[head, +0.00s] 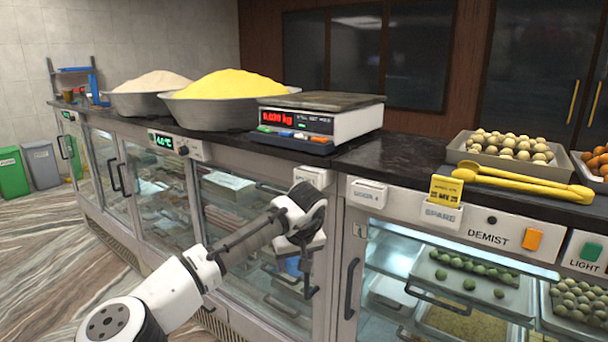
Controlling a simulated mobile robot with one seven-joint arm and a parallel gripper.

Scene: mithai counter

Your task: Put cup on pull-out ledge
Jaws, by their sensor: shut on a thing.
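My gripper (294,284) points downward in front of the glass counter doors, below the countertop edge. It is shut on a small blue thing (291,264), which seems to be the cup. The cup is mostly hidden by the gripper and wrist, so its shape and tilt cannot be told. I cannot make out a pulled-out ledge. Labelled white fronts sit under the black countertop, one right above my wrist (312,177) and one to its right (368,192).
A weighing scale (318,122) and two heaped bowls (222,112) stand on the counter. To the right are a tray of sweets (468,157) and yellow tongs (525,184). Door handles (350,288) stick out near my gripper. The marble floor (50,250) at left is clear.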

